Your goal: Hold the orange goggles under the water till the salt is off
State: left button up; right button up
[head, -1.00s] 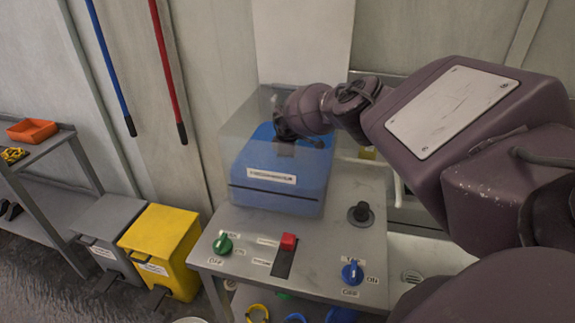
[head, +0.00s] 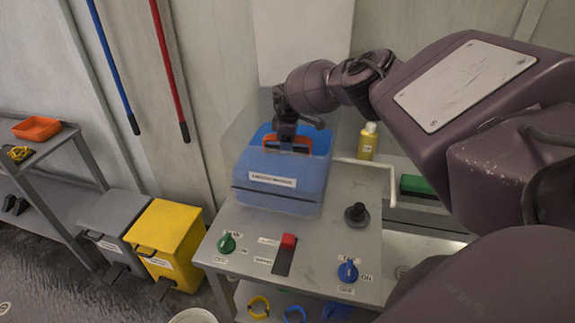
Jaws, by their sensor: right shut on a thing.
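My right gripper (head: 287,138) points down and is shut on the orange goggles (head: 300,142). Only part of their orange frame shows beneath the fingers. They are at the top of a blue box (head: 262,200) with a clear cover around it; whether they touch the box I cannot tell. A thin pale pipe (head: 372,166) runs beside the box to the right and bends down. I see no running water. A blue knob (head: 348,271) with an ON label is at the bench's front right. Salt on the goggles is too small to tell. My left gripper is not in view.
The grey bench (head: 325,225) carries a green knob (head: 226,243), a red slider (head: 288,241) and a black knob (head: 356,213). A yellow bottle (head: 367,142) and a green block (head: 418,186) stand behind at right. Yellow (head: 165,235) and grey bins are at left.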

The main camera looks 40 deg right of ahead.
notch_tip(320, 180, up, 18)
dwell(1.6)
dwell(1.7)
